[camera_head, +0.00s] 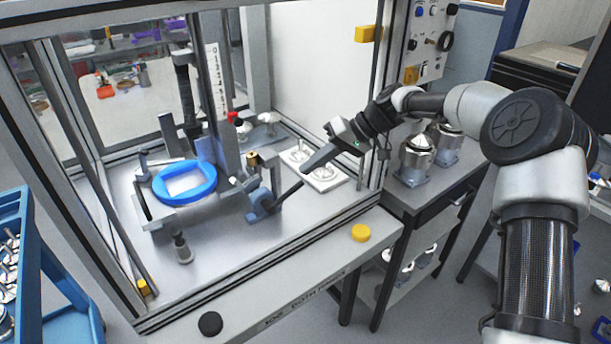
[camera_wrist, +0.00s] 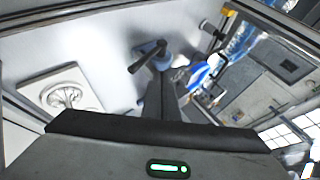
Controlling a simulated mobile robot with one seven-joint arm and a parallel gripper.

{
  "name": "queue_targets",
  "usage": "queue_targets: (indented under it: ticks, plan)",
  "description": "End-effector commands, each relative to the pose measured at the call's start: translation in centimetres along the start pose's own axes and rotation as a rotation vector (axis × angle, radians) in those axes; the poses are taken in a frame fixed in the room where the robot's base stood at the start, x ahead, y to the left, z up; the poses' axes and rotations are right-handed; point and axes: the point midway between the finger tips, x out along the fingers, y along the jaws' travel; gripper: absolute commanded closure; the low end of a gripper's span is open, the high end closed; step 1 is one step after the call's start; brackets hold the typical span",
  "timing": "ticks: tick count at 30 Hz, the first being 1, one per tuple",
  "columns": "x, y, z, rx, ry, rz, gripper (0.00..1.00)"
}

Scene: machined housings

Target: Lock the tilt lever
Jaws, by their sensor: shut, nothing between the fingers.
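The tilt lever (camera_head: 287,194) is a dark rod on a blue hub (camera_head: 261,205), at the right side of the fixture inside the framed enclosure. It slants up and to the right from the hub. The lever (camera_wrist: 146,58) and blue hub also show in the wrist view, just beyond my fingertips. My gripper (camera_head: 307,168) reaches in from the right with its fingers closed and empty. Its fingertips (camera_wrist: 161,76) are close to the lever's outer end; I cannot tell whether they touch it. A blue ring (camera_head: 168,193) sits level-looking on the fixture, left of the lever.
A white plate with a metal part (camera_head: 325,184) lies behind and right of the lever. A frame post (camera_head: 376,110) stands close to my arm. A yellow button (camera_head: 360,233) and a black button (camera_head: 210,324) are on the front ledge. The enclosure floor in front is mostly clear.

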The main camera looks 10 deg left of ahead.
Motion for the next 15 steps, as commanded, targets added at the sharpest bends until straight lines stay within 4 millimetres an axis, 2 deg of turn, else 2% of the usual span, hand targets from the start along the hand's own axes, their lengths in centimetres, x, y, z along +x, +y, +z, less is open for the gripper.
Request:
queue_targets:
  ticks: [6, 10, 15]
  plan:
    - [-4.4, 0.3, 0.0, -0.001, 0.001, -0.002, 1.0]
    - [-6.0, 0.3, -0.1, -0.002, 0.0, -0.003, 1.0]
    - [-6.8, 0.3, 0.0, -0.002, -0.002, -0.004, 1.0]
